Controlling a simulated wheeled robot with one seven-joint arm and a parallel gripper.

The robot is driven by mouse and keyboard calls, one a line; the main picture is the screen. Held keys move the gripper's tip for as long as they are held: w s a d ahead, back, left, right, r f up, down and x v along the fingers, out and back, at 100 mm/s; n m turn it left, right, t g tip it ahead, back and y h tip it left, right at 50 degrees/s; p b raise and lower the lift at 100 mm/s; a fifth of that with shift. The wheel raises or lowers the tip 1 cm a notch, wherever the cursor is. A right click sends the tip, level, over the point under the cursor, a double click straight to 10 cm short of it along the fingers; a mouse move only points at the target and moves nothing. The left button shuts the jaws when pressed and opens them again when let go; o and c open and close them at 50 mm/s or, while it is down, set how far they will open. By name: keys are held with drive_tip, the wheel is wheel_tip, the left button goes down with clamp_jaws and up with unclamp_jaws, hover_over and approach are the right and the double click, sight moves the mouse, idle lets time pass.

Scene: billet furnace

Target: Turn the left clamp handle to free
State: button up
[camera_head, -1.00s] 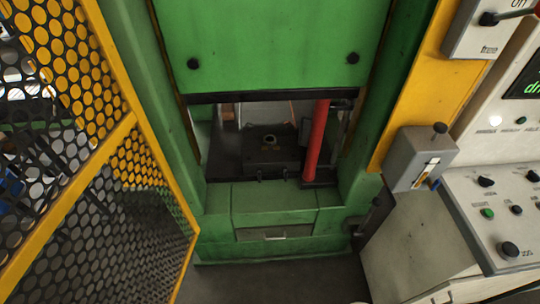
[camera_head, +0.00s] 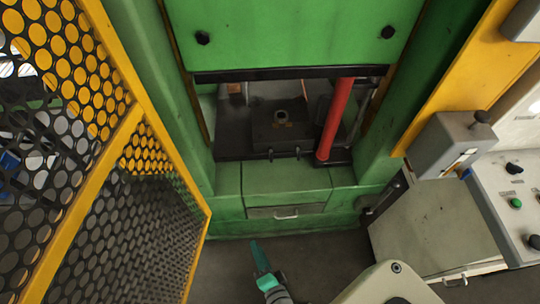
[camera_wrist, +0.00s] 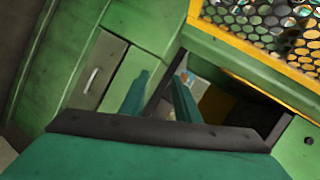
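The green press holds a dark block (camera_head: 283,131) on its bed, inside the opening. Two small dark clamp handles stand at the block's front edge, the left one (camera_head: 270,154) and the right one (camera_head: 297,152). They are too small to show their exact position. My gripper (camera_head: 260,256) is in front of the press, low in the head view, and well short of the handles. In the wrist view, the two teal fingers of my gripper (camera_wrist: 160,88) stand apart with nothing between them. I cannot make out the handles in the wrist view.
A red post (camera_head: 335,120) stands right of the block. The green ram (camera_head: 290,35) hangs above the opening. A yellow mesh gate (camera_head: 130,180) is at left, and a control desk (camera_head: 515,205) at right. A drawer (camera_head: 286,212) is below the bed. Floor before it is clear.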

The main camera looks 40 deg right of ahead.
drive_tip(key=w+d+f+m, duration=0.3)
drive_tip(key=w+d+m, duration=0.2)
drive_tip(key=m, duration=0.1)
drive_tip(key=m+t+h, duration=0.3)
drive_tip(key=m+t, duration=0.1)
drive_tip(key=m, duration=1.2)
approach(272, 157)
drive_tip(key=shift+a+r, duration=0.1)
drive_tip(key=shift+r, duration=0.15)
drive_tip(key=shift+m, duration=0.3)
drive_tip(key=x, duration=1)
drive_tip(key=shift+w+d+f, duration=0.1)
drive_tip(key=shift+w+d, duration=0.15)
drive_tip(key=shift+w, duration=0.1)
clamp_jaws()
